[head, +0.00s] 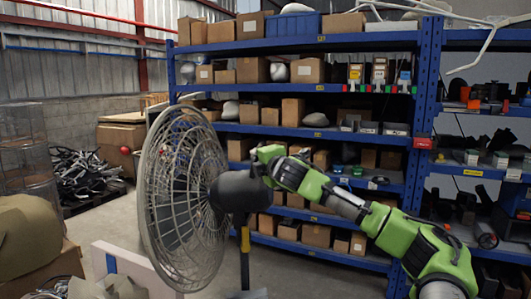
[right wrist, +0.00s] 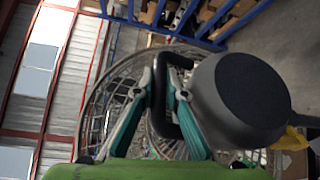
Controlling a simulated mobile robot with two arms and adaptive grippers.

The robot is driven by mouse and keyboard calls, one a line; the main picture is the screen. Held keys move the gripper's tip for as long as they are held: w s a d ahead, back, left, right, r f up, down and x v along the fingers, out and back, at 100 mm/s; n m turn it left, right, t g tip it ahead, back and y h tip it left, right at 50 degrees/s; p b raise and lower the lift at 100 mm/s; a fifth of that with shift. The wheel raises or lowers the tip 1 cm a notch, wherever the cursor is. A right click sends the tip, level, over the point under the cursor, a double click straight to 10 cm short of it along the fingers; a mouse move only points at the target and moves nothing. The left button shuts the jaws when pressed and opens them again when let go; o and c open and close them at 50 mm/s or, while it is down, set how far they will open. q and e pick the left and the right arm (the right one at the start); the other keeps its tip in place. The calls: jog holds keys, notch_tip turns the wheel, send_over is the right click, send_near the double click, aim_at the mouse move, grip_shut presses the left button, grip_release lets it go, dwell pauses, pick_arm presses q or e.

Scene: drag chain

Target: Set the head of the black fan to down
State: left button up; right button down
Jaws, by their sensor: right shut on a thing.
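The black fan's round wire cage (head: 184,200) faces left in the head view and stands roughly upright. Its dark motor housing (head: 236,191) sits behind the cage, on top of a stand (head: 245,262). My right gripper (head: 264,164) is at the upper back of the housing. In the right wrist view its two fingers (right wrist: 165,85) are closed around a black loop handle (right wrist: 188,125) beside the round housing (right wrist: 240,98). The cage (right wrist: 105,90) shows behind the fingers. My left gripper is in neither view.
Blue shelves (head: 340,130) with cardboard boxes stand behind the fan. A pale panel (head: 130,272) and an olive rounded object (head: 28,240) are at the front left. Some floor behind the fan is clear.

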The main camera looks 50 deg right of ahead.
jog(key=shift+w+a+r+p, duration=0.35)
jog(key=shift+w+p, duration=0.05)
jog(key=shift+w, duration=0.15)
jog(key=shift+w+a+r+p, duration=0.3)
jog(key=shift+w+a+p, duration=0.1)
jog(key=shift+w, duration=0.15)
jog(key=shift+w+a+f, duration=0.15)
jog(key=shift+w, duration=0.2)
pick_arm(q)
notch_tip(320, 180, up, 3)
pick_arm(e)
jog(key=c, duration=2)
grip_release()
jog(key=shift+c, duration=0.2)
